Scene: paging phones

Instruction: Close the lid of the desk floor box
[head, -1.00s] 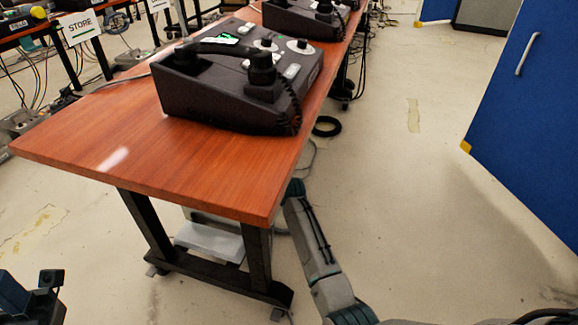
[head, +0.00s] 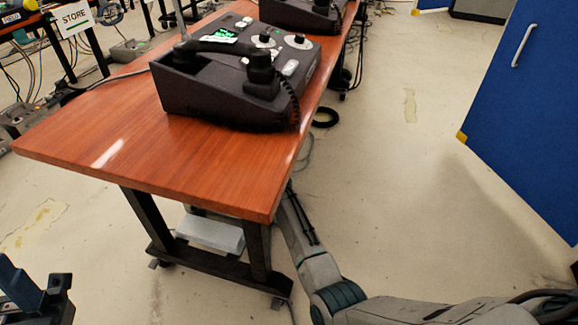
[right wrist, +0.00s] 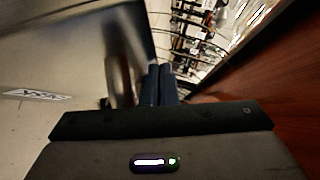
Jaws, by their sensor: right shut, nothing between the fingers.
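Under the near desk (head: 150,158), a pale grey flat box-like thing (head: 210,233) shows behind the desk legs. I cannot tell whether it is the floor box or its lid. My right arm reaches down beside the desk's right edge, and its gripper is hidden in the head view. In the right wrist view my right gripper (right wrist: 160,84) is shut and empty. A blurred grey surface with a white label (right wrist: 36,95) lies to its left; I cannot tell if it touches the fingers. My left gripper (head: 42,292) is partly in view at the bottom left, away from the desk.
A black phone console (head: 235,85) with a handset sits on the desk. A blue cabinet door (head: 525,110) stands at the right. A black ring (head: 325,117) and cables lie on the floor. Open floor (head: 400,180) lies between desk and cabinet. Reddish wood fills the wrist view's right side.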

